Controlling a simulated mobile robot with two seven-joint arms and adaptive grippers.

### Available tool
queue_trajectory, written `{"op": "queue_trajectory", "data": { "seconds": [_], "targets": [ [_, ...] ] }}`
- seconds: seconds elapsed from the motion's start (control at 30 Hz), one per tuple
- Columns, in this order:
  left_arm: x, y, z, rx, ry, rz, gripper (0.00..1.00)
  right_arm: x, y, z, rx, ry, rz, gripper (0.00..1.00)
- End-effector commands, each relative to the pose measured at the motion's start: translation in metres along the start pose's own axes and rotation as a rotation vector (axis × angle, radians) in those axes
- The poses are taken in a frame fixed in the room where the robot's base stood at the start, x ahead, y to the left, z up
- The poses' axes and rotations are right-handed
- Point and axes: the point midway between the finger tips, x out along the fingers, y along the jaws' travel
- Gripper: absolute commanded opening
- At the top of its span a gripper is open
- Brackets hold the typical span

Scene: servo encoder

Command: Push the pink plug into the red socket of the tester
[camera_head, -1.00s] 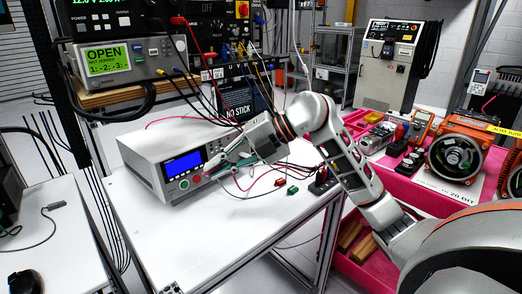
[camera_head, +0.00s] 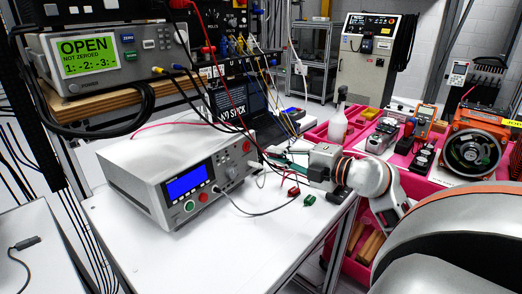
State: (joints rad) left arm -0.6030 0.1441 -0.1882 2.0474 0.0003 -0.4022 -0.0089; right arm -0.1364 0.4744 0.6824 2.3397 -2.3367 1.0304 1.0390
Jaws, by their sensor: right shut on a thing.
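The tester (camera_head: 160,200) is a light grey box on the white table, with a lit blue screen, a green button and a red button. A small red round fitting (camera_head: 246,147) shows at the upper right of its front panel; I cannot tell for sure that it is the red socket. My right gripper (camera_head: 274,159) comes in from the right and is to the right of the panel, apart from it. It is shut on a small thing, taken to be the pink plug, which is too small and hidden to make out. My left gripper is not in view.
A red block (camera_head: 293,191) and a green block (camera_head: 309,199) lie on the white table (camera_head: 220,255) below my right gripper. Thin red and grey leads loop around there. A pink bench (camera_head: 440,178) with instruments stands at the right. The table's front is clear.

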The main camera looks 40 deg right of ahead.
Motion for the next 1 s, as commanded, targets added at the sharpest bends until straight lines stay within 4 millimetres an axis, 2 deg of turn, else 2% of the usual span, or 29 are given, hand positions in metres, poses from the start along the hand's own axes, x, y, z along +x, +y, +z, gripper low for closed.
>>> {"op": "queue_trajectory", "data": {
  "seconds": [0.17,0.47,1.0],
  "targets": [
    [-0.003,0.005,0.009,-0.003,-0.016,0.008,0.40,0.003,-0.001,0.001,0.000,-0.002,0.006,0.00],
    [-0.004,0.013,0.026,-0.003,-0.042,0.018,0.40,0.020,-0.002,0.000,0.000,0.000,0.004,0.00],
    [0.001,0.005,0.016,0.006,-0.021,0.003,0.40,0.053,0.001,0.001,0.002,-0.002,0.007,0.00]
  ]
}}
